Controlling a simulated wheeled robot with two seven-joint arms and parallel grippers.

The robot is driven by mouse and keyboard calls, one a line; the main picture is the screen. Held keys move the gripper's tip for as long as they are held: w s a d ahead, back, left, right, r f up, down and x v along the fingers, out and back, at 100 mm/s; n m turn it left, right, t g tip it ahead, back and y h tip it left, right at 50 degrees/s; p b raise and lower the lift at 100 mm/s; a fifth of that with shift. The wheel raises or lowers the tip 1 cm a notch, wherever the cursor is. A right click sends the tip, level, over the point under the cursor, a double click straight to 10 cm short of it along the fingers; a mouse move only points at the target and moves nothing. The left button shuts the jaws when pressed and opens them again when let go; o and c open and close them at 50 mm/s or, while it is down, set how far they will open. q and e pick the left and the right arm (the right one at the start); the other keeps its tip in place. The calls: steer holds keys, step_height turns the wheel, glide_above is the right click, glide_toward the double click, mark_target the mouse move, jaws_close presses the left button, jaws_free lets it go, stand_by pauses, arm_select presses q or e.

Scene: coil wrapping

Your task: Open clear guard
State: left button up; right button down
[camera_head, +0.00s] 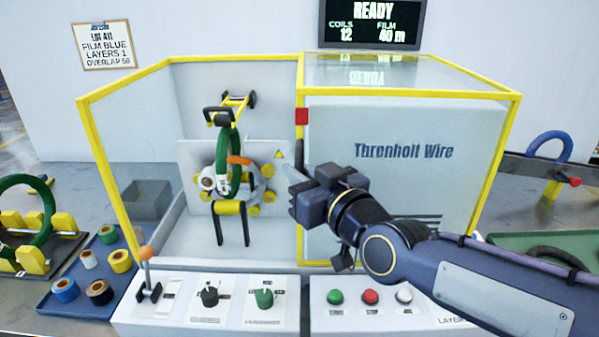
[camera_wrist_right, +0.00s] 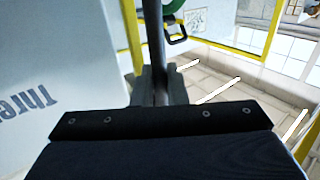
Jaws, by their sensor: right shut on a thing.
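The clear guard (camera_head: 408,94) is a yellow-framed box with see-through panes. It stands around the grey cabinet lettered "Thronholt Wire" at the right of the machine. No yellow bar crosses the front of the left bay, where the green coil (camera_head: 229,160) hangs in the wrapping ring. My right gripper (camera_head: 300,190) is at the guard's left front upright. In the right wrist view, its fingers (camera_wrist_right: 157,85) are shut on a dark upright bar (camera_wrist_right: 152,45), which looks like the guard's handle. The fingertips hide part of the grip. My left gripper is not in view.
A control panel with a lever (camera_head: 147,265), knobs and buttons (camera_head: 369,297) runs along the front. A blue tray of tape rolls (camera_head: 85,268) and a coil rack (camera_head: 35,250) stand at left. A screen (camera_head: 372,22) reads READY.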

steer(key=c, duration=1.8)
jaws_free()
steer(key=v, duration=0.7)
steer(key=shift+s+d+p, duration=0.2)
steer(key=shift+s+p, duration=0.15)
steer(key=shift+p, duration=0.05)
